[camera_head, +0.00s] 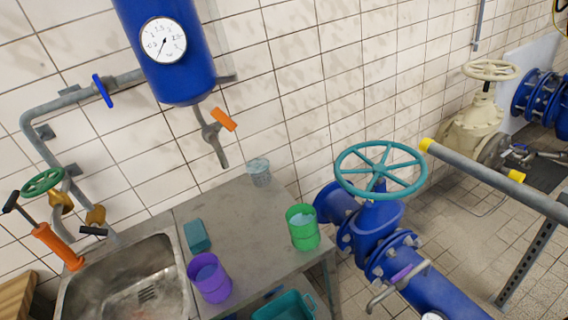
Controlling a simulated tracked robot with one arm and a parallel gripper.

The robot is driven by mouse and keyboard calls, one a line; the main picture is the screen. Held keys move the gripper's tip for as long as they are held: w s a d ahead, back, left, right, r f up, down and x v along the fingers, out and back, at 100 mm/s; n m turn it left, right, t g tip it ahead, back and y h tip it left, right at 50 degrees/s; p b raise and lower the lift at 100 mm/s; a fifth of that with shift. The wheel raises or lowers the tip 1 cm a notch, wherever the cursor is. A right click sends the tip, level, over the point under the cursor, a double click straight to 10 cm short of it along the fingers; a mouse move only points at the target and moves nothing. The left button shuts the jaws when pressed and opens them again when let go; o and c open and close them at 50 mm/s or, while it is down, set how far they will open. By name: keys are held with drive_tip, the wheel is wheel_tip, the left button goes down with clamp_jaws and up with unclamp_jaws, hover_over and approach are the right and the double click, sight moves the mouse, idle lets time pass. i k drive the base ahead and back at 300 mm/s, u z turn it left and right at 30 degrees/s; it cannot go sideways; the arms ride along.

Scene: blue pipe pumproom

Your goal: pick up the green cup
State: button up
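The green cup (304,237) stands upright near the right edge of the grey metal counter (255,240), with its open top facing up and something pale blue showing inside. Its whole near side is visible and nothing covers it. My gripper is not in view, so its place relative to the cup cannot be seen.
A purple cup (210,283), a teal block (197,236) and a clear cup (259,173) share the counter. The sink (72,300) is left, a teal basket (265,311) below. A blue valve (378,222) with teal handwheel (421,182) stands close right of the green cup.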

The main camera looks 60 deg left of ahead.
sight(303, 227)
drive_tip(key=u, duration=1.3)
drive_tip(key=k, duration=0.35)
drive_tip(key=u, duration=0.15)
drive_tip(key=i, duration=0.45)
drive_tip(key=z, duration=0.15)
drive_tip(key=k, duration=1.25)
drive_tip(key=z, duration=0.3)
drive_tip(key=i, duration=0.9)
drive_tip(key=z, duration=0.4)
drive_tip(key=i, duration=0.7)
drive_tip(key=z, duration=0.05)
